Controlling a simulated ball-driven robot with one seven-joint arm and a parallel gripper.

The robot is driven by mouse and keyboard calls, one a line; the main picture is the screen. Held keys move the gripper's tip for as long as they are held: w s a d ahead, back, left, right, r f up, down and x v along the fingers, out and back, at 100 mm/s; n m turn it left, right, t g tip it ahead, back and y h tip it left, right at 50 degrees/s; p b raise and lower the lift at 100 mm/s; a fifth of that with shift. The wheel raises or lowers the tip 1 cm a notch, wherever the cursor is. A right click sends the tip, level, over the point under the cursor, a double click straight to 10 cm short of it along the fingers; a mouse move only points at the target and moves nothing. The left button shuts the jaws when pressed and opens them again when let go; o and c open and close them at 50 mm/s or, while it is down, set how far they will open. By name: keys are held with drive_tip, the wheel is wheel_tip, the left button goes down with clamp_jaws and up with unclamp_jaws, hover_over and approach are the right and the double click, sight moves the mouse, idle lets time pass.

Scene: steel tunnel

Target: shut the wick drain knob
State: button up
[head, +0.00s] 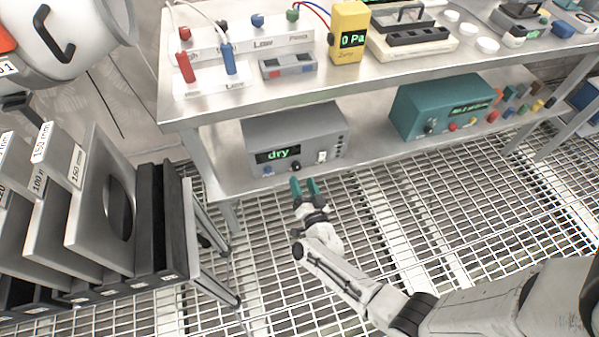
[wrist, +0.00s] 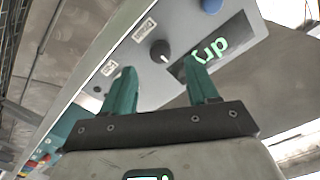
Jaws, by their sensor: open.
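A grey box (head: 293,138) with a lit display reading "dry" (head: 278,154) sits on the lower shelf in the head view. A small black knob (head: 295,166) is low on its front face. In the wrist view the black knob (wrist: 160,51) with a pale pointer mark shows between my fingertips, beyond them and apart. Small labels beside it are too blurred to read, so I cannot confirm it is the wick drain knob. A blue knob (head: 267,170) is at the box's lower left. My gripper (head: 304,184), with green fingers, is open and empty just in front of the box.
The metal shelf edge (head: 370,163) runs just below the box. A teal instrument (head: 447,105) stands to the right on the same shelf. The upper bench (head: 265,92) overhangs the box. A rack of plates (head: 100,215) stands at the left. The grating floor in front is clear.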

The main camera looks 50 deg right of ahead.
drive_tip(key=shift+p+v, duration=0.35)
drive_tip(key=shift+v, duration=2.45)
drive_tip(key=shift+w, duration=0.1)
drive_tip(key=w+a+r+n+g+y, duration=0.1)
drive_tip(key=a+r+n+g+y, duration=0.1)
drive_tip(key=a+n+y, duration=0.4)
drive_tip(key=w+a+r+n+g+y, duration=0.1)
drive_tip(key=a+r+n+g+y, duration=0.1)
drive_tip(key=a+n+y, duration=0.4)
drive_tip(key=s+d+r+g+h, duration=0.1)
drive_tip(key=s+r+g, duration=0.2)
drive_tip(key=s, duration=0.4)
drive_tip(key=s+d+r+n+g, duration=0.1)
drive_tip(key=s+r+g, duration=0.3)
drive_tip(key=s, duration=0.2)
drive_tip(key=s+d+r+g+h, duration=0.1)
drive_tip(key=s+r+g, duration=0.2)
drive_tip(key=s, duration=0.4)
wheel_tip(320, 180, up, 14)
drive_tip(key=p, duration=1.5)
drive_tip(key=shift+w, duration=0.4)
